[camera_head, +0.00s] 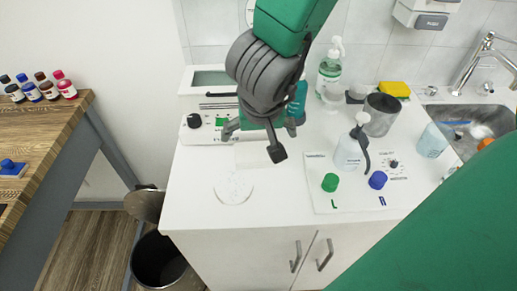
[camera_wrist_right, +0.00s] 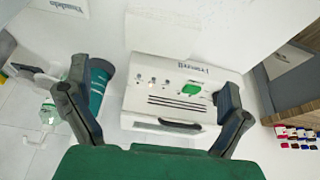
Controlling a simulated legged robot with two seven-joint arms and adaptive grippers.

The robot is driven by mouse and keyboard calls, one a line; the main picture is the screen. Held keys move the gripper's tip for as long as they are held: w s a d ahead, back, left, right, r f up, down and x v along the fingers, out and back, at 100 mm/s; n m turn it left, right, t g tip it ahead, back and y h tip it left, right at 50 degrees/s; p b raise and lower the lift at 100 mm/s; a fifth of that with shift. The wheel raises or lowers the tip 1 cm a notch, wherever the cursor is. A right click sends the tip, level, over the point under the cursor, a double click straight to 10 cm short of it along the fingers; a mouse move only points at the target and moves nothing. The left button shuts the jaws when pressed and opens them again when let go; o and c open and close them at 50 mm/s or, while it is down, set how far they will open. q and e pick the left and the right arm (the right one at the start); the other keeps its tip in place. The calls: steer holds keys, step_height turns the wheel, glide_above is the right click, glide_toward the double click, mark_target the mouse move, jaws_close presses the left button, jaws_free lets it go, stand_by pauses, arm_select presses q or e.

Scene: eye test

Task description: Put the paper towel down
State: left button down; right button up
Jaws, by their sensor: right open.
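My right gripper (camera_head: 256,142) hangs above the back left part of the white counter, its fingers spread apart. In the right wrist view its two fingers (camera_wrist_right: 153,98) stand wide apart with nothing held between them. A faint pale square patch (camera_head: 252,157) shows on the counter just below the gripper. It may be the paper towel, but it is too pale to tell, and the gripper covers part of that area. My left gripper is not in view.
A white bottle (camera_head: 349,152), a dark cup (camera_head: 381,114) and a knob panel (camera_head: 350,194) stand right. The front middle is free.

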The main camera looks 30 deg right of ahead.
steer(key=b, duration=0.2)
glide_above(256, 151)
steer(key=s+a, duration=0.2)
steer(key=s, duration=0.1)
steer(key=f, duration=0.5)
steer(key=shift+w, duration=0.25)
steer(key=shift+w+f, duration=0.25)
steer(key=shift+w+d+f+b, duration=0.1)
steer(key=shift+d+f+b, duration=0.25)
steer(key=shift+d, duration=0.15)
steer(key=b+x, duration=0.1)
steer(key=x, duration=0.1)
steer(key=d+b+x, duration=0.1)
steer(key=x, duration=0.1)
steer(key=shift+w+f, duration=0.15)
steer(key=shift+f, duration=0.15)
steer(key=shift+w+a+f, duration=0.1)
steer(key=shift+w+f, duration=0.05)
steer(key=shift+a+r, duration=0.2)
steer(key=shift+a, duration=0.1)
steer(key=c, duration=0.4)
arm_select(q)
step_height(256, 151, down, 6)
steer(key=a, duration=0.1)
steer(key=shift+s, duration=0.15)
arm_select(e)
steer(key=shift+c, duration=0.2)
